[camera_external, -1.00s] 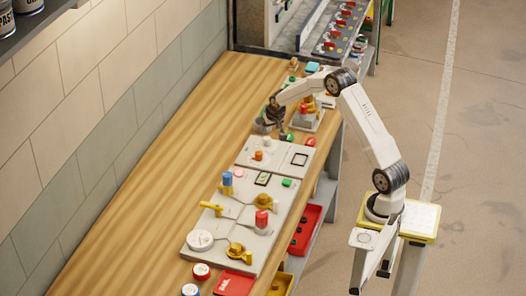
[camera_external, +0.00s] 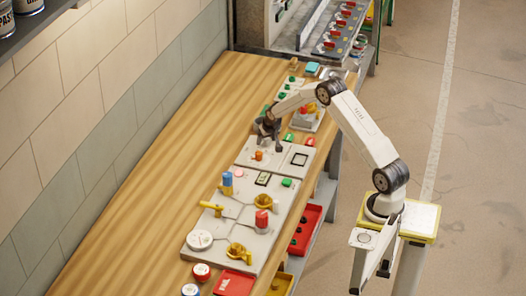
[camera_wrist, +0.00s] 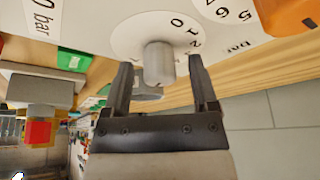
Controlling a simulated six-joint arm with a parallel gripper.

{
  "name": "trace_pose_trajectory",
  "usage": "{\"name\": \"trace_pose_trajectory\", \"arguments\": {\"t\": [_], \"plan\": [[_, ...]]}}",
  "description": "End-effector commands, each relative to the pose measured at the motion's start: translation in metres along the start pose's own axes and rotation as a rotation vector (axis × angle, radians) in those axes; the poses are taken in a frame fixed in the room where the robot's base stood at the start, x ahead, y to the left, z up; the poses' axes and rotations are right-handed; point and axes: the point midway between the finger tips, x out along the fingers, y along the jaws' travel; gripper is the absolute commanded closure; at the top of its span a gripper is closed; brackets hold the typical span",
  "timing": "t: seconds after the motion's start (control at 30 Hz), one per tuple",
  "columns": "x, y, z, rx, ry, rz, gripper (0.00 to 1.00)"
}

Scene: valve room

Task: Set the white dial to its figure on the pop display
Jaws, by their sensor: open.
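The white dial (camera_wrist: 130,35) shows at the top of the wrist view: a round white face with black figures and a pale grey knob (camera_wrist: 158,62) standing out of it. My gripper (camera_wrist: 160,68) is open, one finger to each side of the knob, with a gap on both sides. I cannot tell which plate is the pop display.
An orange knob (camera_wrist: 287,14) sits right of the dial in the wrist view; it also shows in the external view (camera_external: 258,155). A green button (camera_wrist: 75,62) and a red-and-yellow part (camera_wrist: 40,130) are at the left. The wooden bench (camera_external: 150,185) is clear left of the panels.

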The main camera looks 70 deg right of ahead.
Motion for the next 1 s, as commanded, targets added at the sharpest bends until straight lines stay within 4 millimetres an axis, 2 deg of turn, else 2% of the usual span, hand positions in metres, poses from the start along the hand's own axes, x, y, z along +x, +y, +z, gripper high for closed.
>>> {"name": "trace_pose_trajectory", "arguments": {"t": [0.23, 0.47, 0.5, 1.0], "plan": [[0.0003, 0.0, -0.0001, 0.0, 0.0, 0.0, 0.24], [0.0001, -0.0001, -0.0001, 0.0, 0.0, 0.0, 0.97], [0.0001, -0.0001, -0.0002, 0.0, 0.001, 0.0, 1.0], [-0.0001, 0.0, -0.0005, -0.042, 0.001, -0.018, 1.0]]}}
